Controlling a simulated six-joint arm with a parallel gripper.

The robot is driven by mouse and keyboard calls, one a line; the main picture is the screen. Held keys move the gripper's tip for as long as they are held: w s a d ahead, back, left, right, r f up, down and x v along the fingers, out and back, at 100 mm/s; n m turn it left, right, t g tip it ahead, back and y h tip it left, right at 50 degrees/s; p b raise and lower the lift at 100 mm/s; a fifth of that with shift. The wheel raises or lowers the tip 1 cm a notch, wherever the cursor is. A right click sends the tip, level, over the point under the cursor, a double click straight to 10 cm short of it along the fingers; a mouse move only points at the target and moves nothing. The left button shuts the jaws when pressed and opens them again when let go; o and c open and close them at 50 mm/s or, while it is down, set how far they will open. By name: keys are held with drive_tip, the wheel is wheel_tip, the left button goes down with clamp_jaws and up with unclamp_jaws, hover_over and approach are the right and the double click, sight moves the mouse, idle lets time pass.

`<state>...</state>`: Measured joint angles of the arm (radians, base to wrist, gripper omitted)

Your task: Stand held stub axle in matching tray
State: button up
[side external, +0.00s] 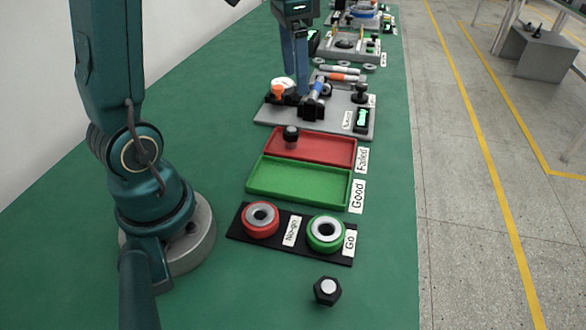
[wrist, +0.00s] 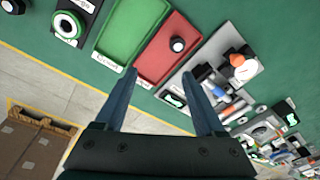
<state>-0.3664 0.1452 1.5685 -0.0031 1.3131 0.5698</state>
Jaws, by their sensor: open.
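A dark stub axle (side external: 291,135) stands, apparently upright, in the red tray (side external: 330,152) labelled "Failed", toward its far left part. In the wrist view the axle (wrist: 178,44) shows a light round top. The green tray (side external: 300,182) labelled "Good" lies beside the red one and is empty. My gripper (side external: 302,90) is open, with its fingers pointing down beyond the red tray, over or in front of the grey fixture board. In the wrist view nothing is between the fingers of my gripper (wrist: 160,75), and the axle is apart from them.
A grey board (side external: 272,118) with tools and fittings lies beyond the trays. A black gauge board (side external: 240,233) with a red No-go ring (side external: 261,217) and a green Go ring (side external: 326,232) lies nearer. Another dark hex-based part (side external: 327,291) stands on the open green table.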

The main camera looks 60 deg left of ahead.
drive_tip(key=s+d+f+n+t, duration=0.2)
drive_tip(key=s+d+t, duration=0.2)
drive_tip(key=s+d, duration=0.6)
drive_tip(key=shift+s, duration=0.7)
